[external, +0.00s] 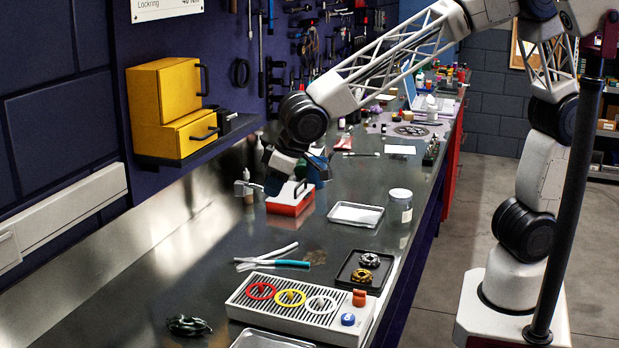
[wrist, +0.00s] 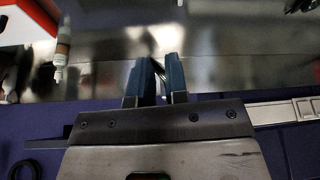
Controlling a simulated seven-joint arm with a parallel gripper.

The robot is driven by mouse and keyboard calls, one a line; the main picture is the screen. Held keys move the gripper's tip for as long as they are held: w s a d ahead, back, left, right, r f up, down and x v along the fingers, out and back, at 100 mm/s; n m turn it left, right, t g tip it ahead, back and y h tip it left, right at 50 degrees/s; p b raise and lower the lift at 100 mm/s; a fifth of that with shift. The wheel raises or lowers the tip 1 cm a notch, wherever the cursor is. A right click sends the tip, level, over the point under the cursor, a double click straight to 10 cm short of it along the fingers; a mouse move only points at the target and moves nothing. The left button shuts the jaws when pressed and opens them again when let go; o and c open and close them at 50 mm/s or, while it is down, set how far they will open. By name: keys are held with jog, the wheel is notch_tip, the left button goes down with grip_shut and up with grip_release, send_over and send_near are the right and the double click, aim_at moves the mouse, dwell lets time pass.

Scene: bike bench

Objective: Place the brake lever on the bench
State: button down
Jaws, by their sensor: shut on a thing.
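My gripper (external: 277,178) is over the back part of the metal bench (external: 225,235), close to a red and white box. In the wrist view its two blue fingers (wrist: 159,78) are nearly closed around a thin, dark and silvery piece (wrist: 158,68). This looks like the brake lever, though only a sliver of it shows between the fingers. The fingers hide the rest, and I cannot make the piece out in the external view. I cannot tell whether it touches the bench.
The red box (external: 290,205) and a small amber bottle (external: 247,190) stand close to my gripper. Bare metal shows at the bench's left.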

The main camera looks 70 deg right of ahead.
jog(key=s+a+n, duration=0.2)
jog(key=s+a, duration=0.4)
jog(key=a, duration=0.2)
jog(key=shift+y, duration=0.4)
jog(key=f, duration=1.1)
jog(key=shift+w+d, duration=0.1)
jog(key=shift+w, duration=0.1)
jog(key=shift+w, duration=0.1)
send_over(210, 289)
jog(key=s+d, duration=0.1)
jog(key=s, duration=0.1)
jog(key=shift+f, duration=0.7)
jog(key=shift+w+a, duration=0.25)
jog(key=shift+w, duration=0.1)
jog(key=shift+f, duration=1.8)
